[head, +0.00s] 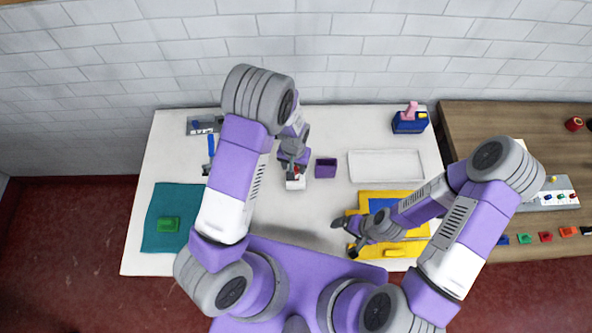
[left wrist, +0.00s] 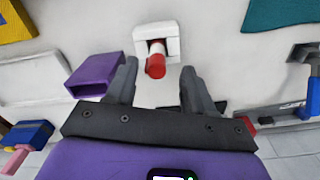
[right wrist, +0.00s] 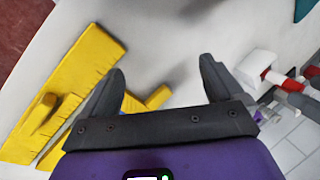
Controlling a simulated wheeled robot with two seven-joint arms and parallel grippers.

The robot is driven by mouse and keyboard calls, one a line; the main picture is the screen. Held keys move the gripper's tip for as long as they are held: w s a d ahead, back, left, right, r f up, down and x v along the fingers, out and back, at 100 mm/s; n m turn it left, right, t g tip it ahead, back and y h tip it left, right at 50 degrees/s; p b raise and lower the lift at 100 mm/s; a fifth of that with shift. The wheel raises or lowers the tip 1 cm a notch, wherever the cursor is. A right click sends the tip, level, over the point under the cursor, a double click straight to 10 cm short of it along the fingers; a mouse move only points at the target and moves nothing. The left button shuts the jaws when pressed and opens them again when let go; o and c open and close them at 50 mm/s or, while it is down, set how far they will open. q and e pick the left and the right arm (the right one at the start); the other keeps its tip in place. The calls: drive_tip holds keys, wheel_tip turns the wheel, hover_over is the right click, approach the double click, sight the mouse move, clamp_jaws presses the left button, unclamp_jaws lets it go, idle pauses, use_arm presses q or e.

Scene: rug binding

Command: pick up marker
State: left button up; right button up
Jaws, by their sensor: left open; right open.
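The marker (left wrist: 156,62) has a red end and a white body. It sits in a small white holder (left wrist: 170,30) on the white table. In the head view the holder (head: 297,184) lies just below my left gripper (head: 293,168), which hides most of the marker. In the left wrist view the marker is between the open fingers of my left gripper (left wrist: 159,70), with space on both sides. My right gripper (head: 345,237) is open and empty over the table, near the yellow pieces. The holder also shows at the right of the right wrist view (right wrist: 248,66).
A purple open box (head: 326,168) stands close to the left gripper. A white tray (head: 386,166) is right of it. A teal cloth (head: 158,238) with a green block (head: 168,224) is at left. A wooden table (head: 480,125) adjoins.

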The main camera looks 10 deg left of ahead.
sight(295, 168)
use_arm(q)
drive_tip(key=shift+w+d+f+p, duration=0.15)
drive_tip(key=shift+f+p, duration=0.2)
drive_tip(key=shift+f, duration=2.2)
drive_tip(key=shift+c, duration=0.2)
clamp_jaws()
